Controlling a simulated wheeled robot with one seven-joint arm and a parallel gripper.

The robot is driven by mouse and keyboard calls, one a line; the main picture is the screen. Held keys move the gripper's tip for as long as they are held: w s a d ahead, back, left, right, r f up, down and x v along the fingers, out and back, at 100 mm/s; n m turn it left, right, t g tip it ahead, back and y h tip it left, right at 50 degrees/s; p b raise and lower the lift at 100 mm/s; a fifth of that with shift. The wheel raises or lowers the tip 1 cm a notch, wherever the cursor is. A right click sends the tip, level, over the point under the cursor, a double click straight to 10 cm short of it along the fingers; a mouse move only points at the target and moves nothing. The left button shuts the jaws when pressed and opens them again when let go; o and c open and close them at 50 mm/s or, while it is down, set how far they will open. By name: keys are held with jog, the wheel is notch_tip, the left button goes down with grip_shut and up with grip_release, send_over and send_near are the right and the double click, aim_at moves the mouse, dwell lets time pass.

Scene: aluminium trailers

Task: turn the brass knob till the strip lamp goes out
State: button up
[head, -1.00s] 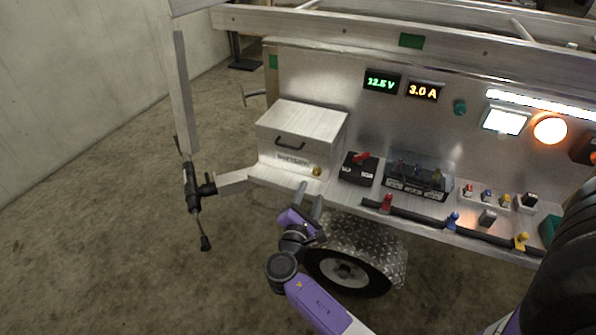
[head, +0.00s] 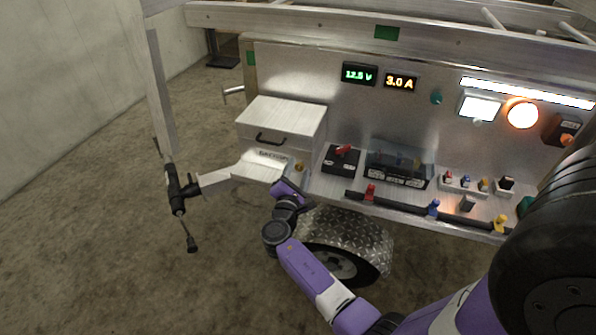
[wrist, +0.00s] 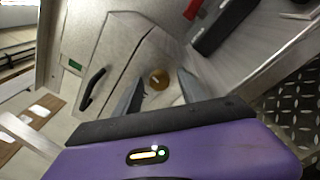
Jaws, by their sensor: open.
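The strip lamp (head: 525,92) is lit white along the upper right of the metal panel. The brass knob (head: 300,166) sits low at the front right of the battery box. In the wrist view the round brass knob (wrist: 159,79) shows just beyond and between my fingertips. My gripper (head: 297,181) is open and empty, just below the knob in the head view. In the wrist view its two grey fingers (wrist: 162,76) stand either side of the knob, and I cannot tell whether they touch it.
The battery box (head: 283,122) with a dark handle stands left of the knob. A black switch with a red lever (head: 342,158) is to the right. A round orange lamp (head: 522,114) and a white square lamp (head: 480,107) are lit. A wheel guard (head: 350,234) lies below.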

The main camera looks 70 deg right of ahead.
grip_shut()
jog(key=m+b, duration=0.1)
jog(key=b, duration=0.2)
jog(key=shift+f+m, duration=0.3)
jog(key=shift+f, duration=0.05)
jog(key=m+b, duration=0.2)
jog(key=b, duration=0.1)
jog(key=shift+a+r+m+h+b, duration=0.1)
jog(key=shift+r+m+h+b, duration=0.25)
jog(key=shift+m+b, duration=0.4)
grip_release()
jog(key=s+a, duration=0.1)
jog(key=a, duration=0.6)
jog(key=shift+s+a+f, duration=0.15)
jog(key=shift+a+f, duration=0.05)
jog(key=shift+a, duration=0.1)
